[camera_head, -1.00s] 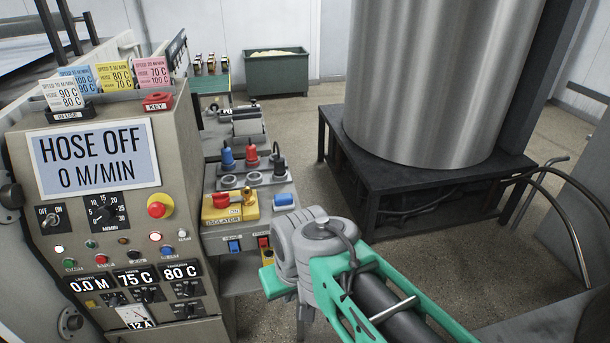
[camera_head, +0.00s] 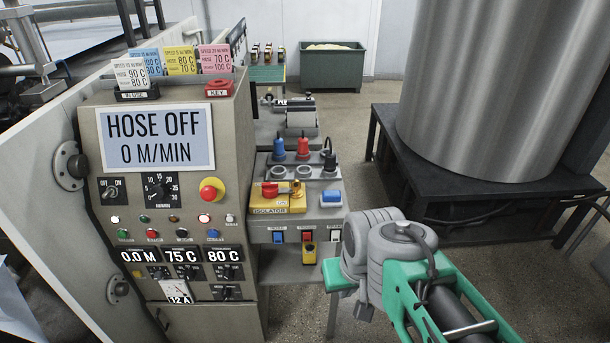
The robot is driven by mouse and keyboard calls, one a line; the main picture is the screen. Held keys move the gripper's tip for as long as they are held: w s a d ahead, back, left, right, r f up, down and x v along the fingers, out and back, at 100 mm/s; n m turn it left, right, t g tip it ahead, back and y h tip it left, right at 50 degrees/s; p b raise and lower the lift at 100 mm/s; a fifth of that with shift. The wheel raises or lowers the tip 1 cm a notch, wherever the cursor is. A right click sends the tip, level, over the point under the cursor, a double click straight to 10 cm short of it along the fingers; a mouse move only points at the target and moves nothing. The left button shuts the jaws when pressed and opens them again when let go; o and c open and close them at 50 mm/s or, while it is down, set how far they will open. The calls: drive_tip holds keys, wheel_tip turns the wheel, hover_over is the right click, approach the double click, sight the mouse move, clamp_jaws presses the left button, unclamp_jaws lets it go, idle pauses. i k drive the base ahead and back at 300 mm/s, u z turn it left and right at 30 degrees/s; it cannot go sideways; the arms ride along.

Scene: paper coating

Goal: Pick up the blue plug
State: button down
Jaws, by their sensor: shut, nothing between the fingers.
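The blue plug (camera_head: 279,150) stands upright at the left of a row of plugs on the grey panel beside the control cabinet. A red plug (camera_head: 303,148) stands to its right, and a black plug (camera_head: 330,160) is at the right end. Round grey sockets (camera_head: 278,172) sit in front of the row. My arm's grey wrist and green links are at the lower right, in front of and right of the blue plug and well apart from it. The fingers of my gripper cannot be made out.
A yellow isolator box (camera_head: 277,198) with a red handle and a blue-and-white part (camera_head: 331,198) lie in front of the plugs. The control cabinet (camera_head: 190,240) stands to the left. A large metal drum (camera_head: 490,80) on a black stand (camera_head: 480,190) is at the right, with open floor between.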

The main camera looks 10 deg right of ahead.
sight(278, 144)
drive_tip(key=k, duration=0.5)
drive_tip(key=u, duration=1.8)
drive_tip(key=i, duration=1.05)
drive_tip(key=z, duration=1.55)
